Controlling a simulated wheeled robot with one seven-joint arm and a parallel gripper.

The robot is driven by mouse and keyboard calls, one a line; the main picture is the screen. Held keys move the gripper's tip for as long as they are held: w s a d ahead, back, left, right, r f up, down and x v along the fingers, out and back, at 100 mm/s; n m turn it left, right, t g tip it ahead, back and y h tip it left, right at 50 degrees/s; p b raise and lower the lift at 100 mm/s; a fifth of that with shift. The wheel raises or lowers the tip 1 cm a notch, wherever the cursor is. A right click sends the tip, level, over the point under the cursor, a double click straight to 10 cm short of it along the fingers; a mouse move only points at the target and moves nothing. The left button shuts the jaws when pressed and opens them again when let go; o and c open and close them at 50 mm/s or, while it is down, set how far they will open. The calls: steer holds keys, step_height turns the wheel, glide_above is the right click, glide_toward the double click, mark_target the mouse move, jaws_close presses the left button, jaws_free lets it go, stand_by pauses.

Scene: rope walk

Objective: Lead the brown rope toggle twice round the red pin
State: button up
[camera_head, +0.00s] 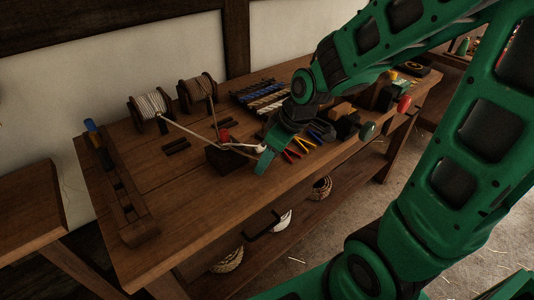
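The red pin (224,135) stands on a dark block (226,158) in the middle of the bench. A spool of brown rope (198,90) stands behind it, and its rope runs down towards the pin. A spool of pale rope (150,105) stands to its left, and its rope also runs towards the pin. Rope strands stretch from the pin area right to a pale, toggle-like end (261,148) at my gripper (265,160). I cannot tell which rope that end belongs to, or how the strands pass round the pin. My gripper's fingers are small and partly hidden; I see no clear gap.
Coloured tools (300,148) and dark blocks (347,125) lie close right of my gripper. A rack of coloured rods (262,98) lies behind. A slotted wooden rail (125,195) edges the bench's left end. The bench's front left top (175,215) is clear.

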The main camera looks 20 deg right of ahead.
steer(key=shift+f, duration=0.5)
steer(key=o, duration=1.1)
steer(key=shift+r, duration=0.15)
steer(key=v, duration=1)
steer(key=shift+r, duration=0.15)
steer(key=shift+d, duration=0.15)
